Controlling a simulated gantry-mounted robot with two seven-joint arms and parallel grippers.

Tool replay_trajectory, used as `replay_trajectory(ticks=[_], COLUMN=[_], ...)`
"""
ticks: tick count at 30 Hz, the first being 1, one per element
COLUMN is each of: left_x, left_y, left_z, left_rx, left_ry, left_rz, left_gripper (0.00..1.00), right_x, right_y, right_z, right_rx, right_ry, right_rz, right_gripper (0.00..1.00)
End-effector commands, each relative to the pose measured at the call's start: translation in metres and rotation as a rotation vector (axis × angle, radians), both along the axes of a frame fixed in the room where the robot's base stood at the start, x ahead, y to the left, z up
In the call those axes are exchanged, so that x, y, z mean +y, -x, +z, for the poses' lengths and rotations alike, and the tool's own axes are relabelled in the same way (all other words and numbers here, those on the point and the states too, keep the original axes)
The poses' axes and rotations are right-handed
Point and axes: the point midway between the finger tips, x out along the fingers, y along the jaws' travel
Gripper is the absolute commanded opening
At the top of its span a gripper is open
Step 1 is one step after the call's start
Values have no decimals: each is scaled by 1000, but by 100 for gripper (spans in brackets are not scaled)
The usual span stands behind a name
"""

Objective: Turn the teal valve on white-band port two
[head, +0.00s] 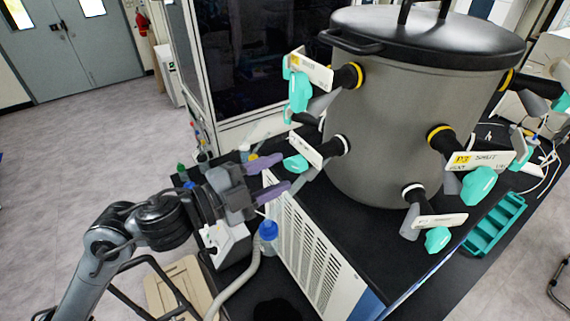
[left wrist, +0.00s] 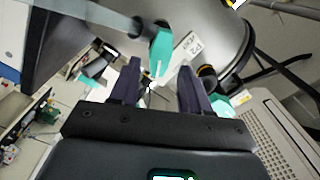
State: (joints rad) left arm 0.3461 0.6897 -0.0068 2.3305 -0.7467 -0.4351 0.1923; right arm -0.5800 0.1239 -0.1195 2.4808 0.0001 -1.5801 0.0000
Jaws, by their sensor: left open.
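The grey drum (head: 395,120) has ports with yellow or white bands, each with a label and a teal valve. On its left side is a lower white-band port (head: 336,145) with a teal valve (head: 296,164). In the left wrist view a teal valve (left wrist: 161,48) stands beside a white label reading P2 (left wrist: 190,47). My left gripper (head: 285,172) is open and empty, its fingertips close to that left-side lower valve. In the left wrist view the valve lies just past the gap between the fingertips (left wrist: 159,66); contact cannot be told. My right gripper is out of view.
Above is a yellow-band port with a teal valve (head: 299,92). Another white-band port at the front has a teal valve (head: 437,239). A blue-capped bottle (head: 268,231) stands below my gripper. A teal rack (head: 495,225) lies at the right. The floor at left is clear.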

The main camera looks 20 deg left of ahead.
Motion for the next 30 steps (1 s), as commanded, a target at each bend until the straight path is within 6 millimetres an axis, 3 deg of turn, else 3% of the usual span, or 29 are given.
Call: replay_trajectory(ticks=[7, 19, 28, 30], left_x=[-13, -17, -16, -16], left_y=[-20, -23, -23, -23], left_z=[1, 0, 0, 0], left_rx=[-1, 0, 0, 0], left_ry=[2, 0, 0, 0], left_rz=[1, 0, 0, 0], left_gripper=[47, 47, 1, 0], right_x=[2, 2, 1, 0], right_y=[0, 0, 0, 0], right_z=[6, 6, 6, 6], right_rx=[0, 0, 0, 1], right_ry=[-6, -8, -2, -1], right_rz=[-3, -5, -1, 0], right_gripper=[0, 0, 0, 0])
